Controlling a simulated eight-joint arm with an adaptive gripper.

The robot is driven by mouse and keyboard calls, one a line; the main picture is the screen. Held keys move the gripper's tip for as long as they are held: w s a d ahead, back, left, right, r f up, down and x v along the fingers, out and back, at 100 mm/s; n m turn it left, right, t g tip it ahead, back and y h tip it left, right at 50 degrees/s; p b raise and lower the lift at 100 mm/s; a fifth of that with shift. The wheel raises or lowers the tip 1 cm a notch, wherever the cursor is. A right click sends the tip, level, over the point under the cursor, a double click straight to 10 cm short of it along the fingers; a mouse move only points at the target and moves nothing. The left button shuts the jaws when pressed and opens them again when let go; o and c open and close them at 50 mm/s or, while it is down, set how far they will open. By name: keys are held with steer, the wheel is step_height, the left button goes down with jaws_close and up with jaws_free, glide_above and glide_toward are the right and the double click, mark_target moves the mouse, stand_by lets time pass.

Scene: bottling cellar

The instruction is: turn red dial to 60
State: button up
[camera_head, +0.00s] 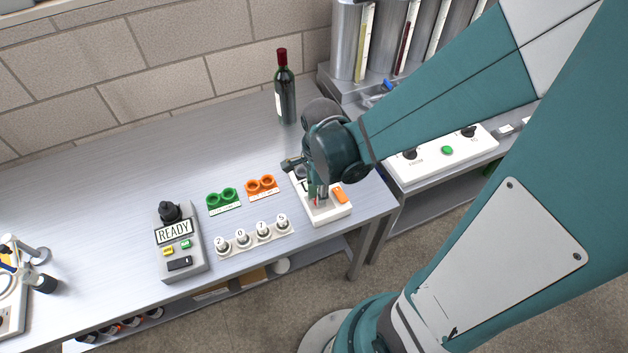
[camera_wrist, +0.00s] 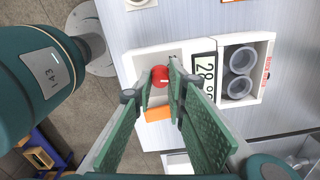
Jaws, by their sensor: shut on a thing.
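The red dial (camera_wrist: 160,75) sits in a white panel device, and it shows between the fingertips of my gripper (camera_wrist: 162,82) in the wrist view. My gripper is shut on the dial, one green finger at each side. A light mark shows on the dial's face. Beside it a display (camera_wrist: 204,77) reads about 28; its last characters are partly hidden by a finger. In the head view my gripper (camera_head: 316,198) points down over the white device (camera_head: 328,214) near the table's front right corner, and the dial is mostly hidden there.
An orange piece (camera_head: 339,195) is on the device beside my gripper. A dark wine bottle (camera_head: 285,92) stands behind.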

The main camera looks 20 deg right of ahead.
steer(key=shift+m, duration=0.5)
steer(key=o, duration=0.9)
steer(key=shift+r, duration=0.2)
steer(key=shift+r, duration=5.8)
